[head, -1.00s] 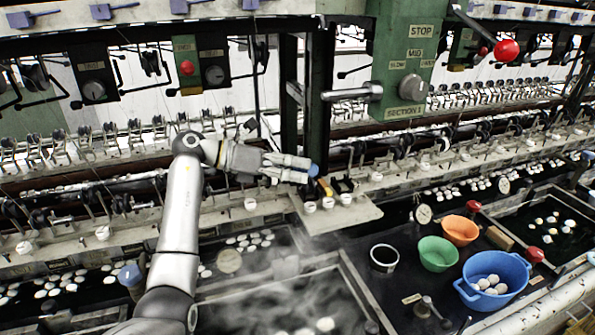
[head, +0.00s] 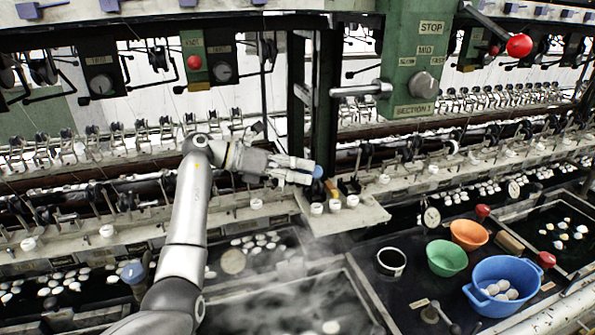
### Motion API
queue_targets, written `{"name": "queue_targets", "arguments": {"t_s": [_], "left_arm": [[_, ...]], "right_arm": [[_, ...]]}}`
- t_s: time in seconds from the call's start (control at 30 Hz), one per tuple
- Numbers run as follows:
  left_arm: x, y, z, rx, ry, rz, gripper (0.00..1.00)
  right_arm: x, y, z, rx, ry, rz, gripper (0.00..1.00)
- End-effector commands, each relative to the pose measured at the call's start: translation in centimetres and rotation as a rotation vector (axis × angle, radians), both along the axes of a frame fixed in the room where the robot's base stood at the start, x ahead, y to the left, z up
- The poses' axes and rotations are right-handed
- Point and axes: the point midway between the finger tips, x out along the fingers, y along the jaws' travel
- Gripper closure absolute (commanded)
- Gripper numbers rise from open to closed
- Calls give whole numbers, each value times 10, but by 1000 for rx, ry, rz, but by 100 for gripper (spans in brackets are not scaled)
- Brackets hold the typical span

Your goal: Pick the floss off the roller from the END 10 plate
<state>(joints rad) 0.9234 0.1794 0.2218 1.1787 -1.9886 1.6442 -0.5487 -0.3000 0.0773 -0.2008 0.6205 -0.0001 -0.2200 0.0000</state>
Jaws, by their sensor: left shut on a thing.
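My left gripper (head: 304,171) reaches in from the left above a small pale ledge (head: 345,217) at the middle of the machine. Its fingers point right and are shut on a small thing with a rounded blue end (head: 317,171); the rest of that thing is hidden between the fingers. A long dark roller bar (head: 70,178) runs behind the arm along the machine. I cannot make out the floss, nor read which small plate says END 10. My right gripper is not in view.
Steaming basin (head: 290,305) lies below the gripper. Green bowl (head: 446,258), orange bowl (head: 469,235) and blue tub (head: 500,283) of cocoons stand at right. Green control post (head: 415,60) with lever (head: 362,90) rises behind. Rows of guides and hooks crowd both sides.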

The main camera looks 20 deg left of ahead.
Motion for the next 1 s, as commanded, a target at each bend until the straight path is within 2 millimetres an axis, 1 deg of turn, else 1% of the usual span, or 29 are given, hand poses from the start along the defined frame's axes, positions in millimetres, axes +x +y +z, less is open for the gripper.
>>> {"name": "queue_targets", "arguments": {"t_s": [0.33, 1.0], "left_arm": [[4, -5, -1, 1, 0, 1, 43], [-6, 10, -2, 0, 1, 1, 43]], "right_arm": [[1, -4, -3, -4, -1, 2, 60], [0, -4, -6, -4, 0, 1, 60]]}}
